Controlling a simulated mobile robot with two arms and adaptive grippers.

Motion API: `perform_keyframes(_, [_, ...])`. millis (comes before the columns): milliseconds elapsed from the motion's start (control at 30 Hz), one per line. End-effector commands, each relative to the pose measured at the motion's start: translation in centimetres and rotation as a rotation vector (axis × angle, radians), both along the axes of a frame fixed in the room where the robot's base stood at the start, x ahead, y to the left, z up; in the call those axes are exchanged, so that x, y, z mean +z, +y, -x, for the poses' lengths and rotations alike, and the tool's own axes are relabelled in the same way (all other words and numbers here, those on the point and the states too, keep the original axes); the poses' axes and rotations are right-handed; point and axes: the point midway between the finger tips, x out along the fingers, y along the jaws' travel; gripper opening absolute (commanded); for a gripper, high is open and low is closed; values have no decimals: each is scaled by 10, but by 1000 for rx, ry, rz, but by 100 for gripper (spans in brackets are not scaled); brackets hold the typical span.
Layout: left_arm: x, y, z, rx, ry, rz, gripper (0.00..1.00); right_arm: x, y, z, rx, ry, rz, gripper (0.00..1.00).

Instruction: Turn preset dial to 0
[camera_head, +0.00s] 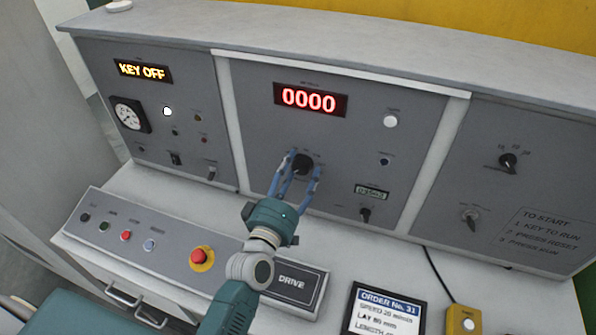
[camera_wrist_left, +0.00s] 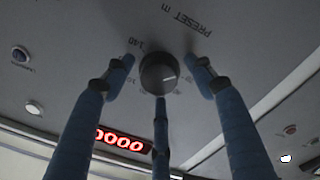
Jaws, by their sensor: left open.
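The preset dial (camera_head: 303,164) is a round black knob on the middle grey panel. In the left wrist view the dial (camera_wrist_left: 158,74) has a white pointer line towards the right of that picture, with small scale marks around it; one looks like 140, the others are too small to read. The label "PRESET m" (camera_wrist_left: 180,22) appears inverted beside it. My left gripper (camera_head: 304,168) is open, its blue fingers spread on either side of the dial. In the left wrist view the fingers (camera_wrist_left: 163,67) appear apart from the knob. My right gripper is not in view.
A red display (camera_head: 310,99) above the dial reads 0000. A "KEY OFF" display (camera_head: 143,71) is on the left panel. A lower box has buttons and a red emergency stop (camera_head: 202,258).

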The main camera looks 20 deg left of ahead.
Motion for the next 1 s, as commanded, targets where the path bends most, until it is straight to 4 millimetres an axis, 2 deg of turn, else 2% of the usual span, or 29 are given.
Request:
perform_keyframes(167, [-2,0,5,-1,3,-1,55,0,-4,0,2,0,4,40])
perform_keyframes(267, [-3,1,18,-1,4,-1,55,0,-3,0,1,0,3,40])
perform_keyframes(500, [-6,3,69,-2,6,-1,55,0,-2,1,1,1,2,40])
perform_keyframes(700, [-7,5,104,-2,4,-1,55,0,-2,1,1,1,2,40])
perform_keyframes(833, [-7,6,116,0,1,0,55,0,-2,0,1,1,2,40])
perform_keyframes(1000, [-7,6,120,0,0,1,55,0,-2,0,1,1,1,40])
